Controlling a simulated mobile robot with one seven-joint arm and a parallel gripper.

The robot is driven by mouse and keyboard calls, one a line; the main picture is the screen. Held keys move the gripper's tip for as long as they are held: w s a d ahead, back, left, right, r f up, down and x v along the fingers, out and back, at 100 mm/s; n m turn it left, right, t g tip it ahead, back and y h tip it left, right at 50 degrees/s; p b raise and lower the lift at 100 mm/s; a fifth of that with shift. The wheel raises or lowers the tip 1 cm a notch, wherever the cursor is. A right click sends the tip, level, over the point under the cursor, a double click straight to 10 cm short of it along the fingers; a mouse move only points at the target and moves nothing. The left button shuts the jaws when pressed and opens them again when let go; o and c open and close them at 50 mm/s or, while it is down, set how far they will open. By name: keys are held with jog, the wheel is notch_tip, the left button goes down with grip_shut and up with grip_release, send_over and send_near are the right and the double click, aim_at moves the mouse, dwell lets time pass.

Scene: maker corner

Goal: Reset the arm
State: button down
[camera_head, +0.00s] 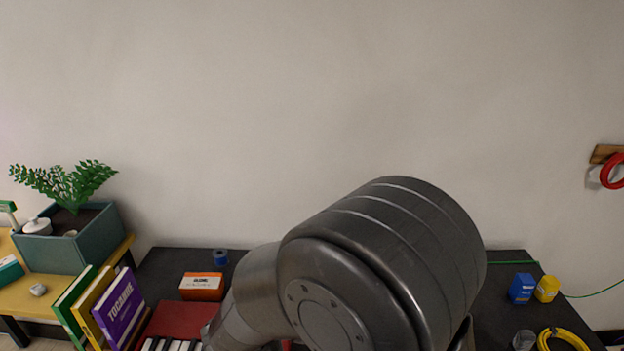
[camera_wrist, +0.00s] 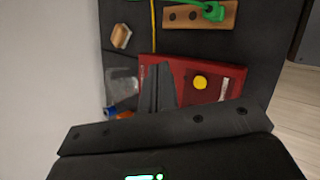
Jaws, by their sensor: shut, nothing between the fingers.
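My gripper (camera_wrist: 157,68) shows in the wrist view with its dark fingers together and nothing between them. The fingers overlap a red flat object (camera_wrist: 222,92) with a yellow disc on it; I cannot tell whether they touch it. In the head view my large grey arm fills the lower middle and hides part of the dark table (camera_head: 160,267). My gripper is not visible there.
An orange box (camera_head: 202,286), blue spool (camera_head: 220,257) and upright books (camera_head: 122,308) stand left of my arm. A blue item (camera_head: 521,288), yellow item (camera_head: 547,288) and yellow coil (camera_head: 563,334) are right. A wooden strip (camera_wrist: 180,14) lies beyond the red object.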

jog(key=d+r+m+g, duration=0.2)
jog(key=d+r+m, duration=0.45)
jog(key=d, duration=0.35)
jog(key=s+d+r+m+y, duration=0.4)
jog(key=s+d+r+m, duration=0.8)
jog(key=s, duration=0.3)
jog(key=shift+d+r+m, duration=0.4)
jog(key=shift+m, duration=0.45)
